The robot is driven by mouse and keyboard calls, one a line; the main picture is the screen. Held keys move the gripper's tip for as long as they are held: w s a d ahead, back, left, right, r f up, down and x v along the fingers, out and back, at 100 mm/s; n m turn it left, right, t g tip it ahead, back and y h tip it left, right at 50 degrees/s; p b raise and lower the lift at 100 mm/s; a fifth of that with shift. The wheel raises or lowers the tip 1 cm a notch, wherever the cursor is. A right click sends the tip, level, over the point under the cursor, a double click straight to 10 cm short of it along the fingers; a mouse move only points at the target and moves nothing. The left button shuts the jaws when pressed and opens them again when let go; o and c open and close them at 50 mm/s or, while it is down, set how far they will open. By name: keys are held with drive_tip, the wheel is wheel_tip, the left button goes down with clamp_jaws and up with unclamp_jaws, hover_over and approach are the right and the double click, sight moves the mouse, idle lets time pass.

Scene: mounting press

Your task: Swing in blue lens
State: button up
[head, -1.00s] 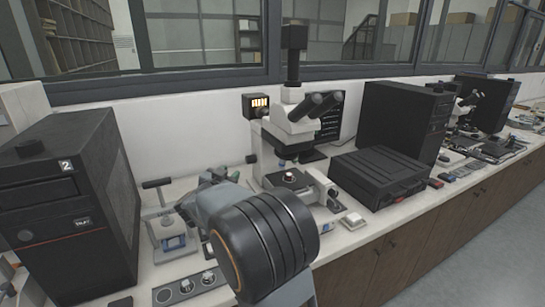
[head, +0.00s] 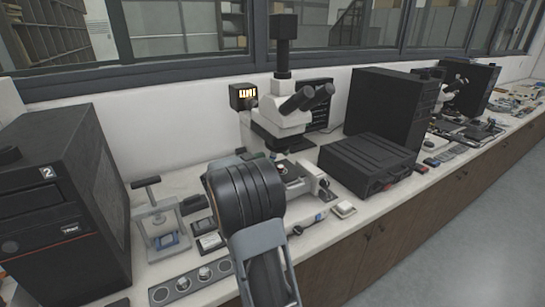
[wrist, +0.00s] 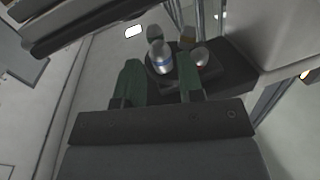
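The microscope (head: 282,122) stands on the bench in the head view, with my arm in front of its lower part. In the wrist view, its dark nosepiece (wrist: 228,82) carries several lenses. The blue lens (wrist: 160,58) is a silver barrel with a blue band. A lens with a red mark (wrist: 201,58) is to its right. My gripper (wrist: 158,80) is open, its two green fingers apart, one at the left of the blue lens and one below and to its right. I cannot tell whether either finger touches it. My gripper is hidden in the head view.
A black computer case (head: 62,205) stands at the left, with a small hand press (head: 160,225) beside it. A black case (head: 367,163) lies right of the microscope, before a black tower (head: 388,112). A small lit display (head: 243,96) is behind the microscope.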

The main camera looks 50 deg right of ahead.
drive_tip(key=shift+s+d, duration=0.15)
drive_tip(key=shift+d, duration=0.85)
drive_tip(key=shift+s+d, duration=0.1)
drive_tip(key=shift+d, duration=0.85)
drive_tip(key=shift+c, duration=0.3)
drive_tip(key=c, duration=0.6)
